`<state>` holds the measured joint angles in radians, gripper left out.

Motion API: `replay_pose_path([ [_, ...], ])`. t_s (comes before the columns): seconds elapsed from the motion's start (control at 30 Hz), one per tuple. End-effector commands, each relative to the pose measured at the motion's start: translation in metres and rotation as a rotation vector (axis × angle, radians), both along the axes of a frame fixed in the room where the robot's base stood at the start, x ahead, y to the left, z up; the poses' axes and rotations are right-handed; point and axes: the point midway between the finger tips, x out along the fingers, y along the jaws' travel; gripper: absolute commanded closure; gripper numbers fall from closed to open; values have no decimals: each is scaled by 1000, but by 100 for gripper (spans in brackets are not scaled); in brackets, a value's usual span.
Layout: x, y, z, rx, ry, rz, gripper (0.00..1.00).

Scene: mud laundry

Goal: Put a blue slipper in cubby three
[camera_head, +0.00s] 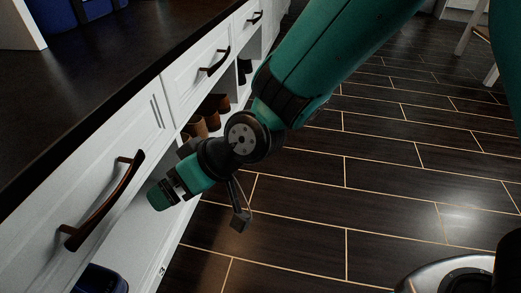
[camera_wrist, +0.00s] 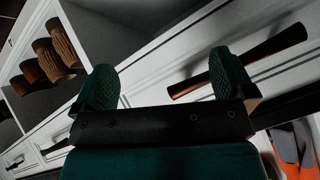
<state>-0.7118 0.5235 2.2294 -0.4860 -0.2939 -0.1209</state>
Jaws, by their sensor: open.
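My gripper (camera_head: 165,192) is in front of the white cabinet, near the lower edge of the drawer fronts and the open cubbies. In the wrist view its two green fingertips (camera_wrist: 164,82) are spread wide with nothing between them. A dark blue object (camera_head: 101,281) shows at the bottom left of the head view, low by the cabinet. It is cut off by the frame, so I cannot tell if it is a slipper.
Brown footwear (camera_head: 207,116) stands in one cubby and also shows in the wrist view (camera_wrist: 52,54). Orange and grey shoes (camera_wrist: 295,150) show at the wrist view's lower right. Dark drawer handles (camera_head: 103,203) stick out near my gripper. The tiled floor (camera_head: 400,150) at right is largely clear.

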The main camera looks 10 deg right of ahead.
Motion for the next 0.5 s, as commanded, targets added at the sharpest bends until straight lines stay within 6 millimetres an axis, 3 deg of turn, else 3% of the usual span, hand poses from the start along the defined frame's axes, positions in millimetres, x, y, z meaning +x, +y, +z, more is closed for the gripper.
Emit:
replay_pose_path([
  [0.03,3,-30,27,-35,20,-22,0],
  [0.1,-3,-71,54,-103,66,-42,0],
  [0.3,-50,-177,101,-288,194,-113,0],
  [0.4,-75,-212,111,-357,246,-145,0],
  [0.5,-93,-232,116,-403,281,-164,0],
])
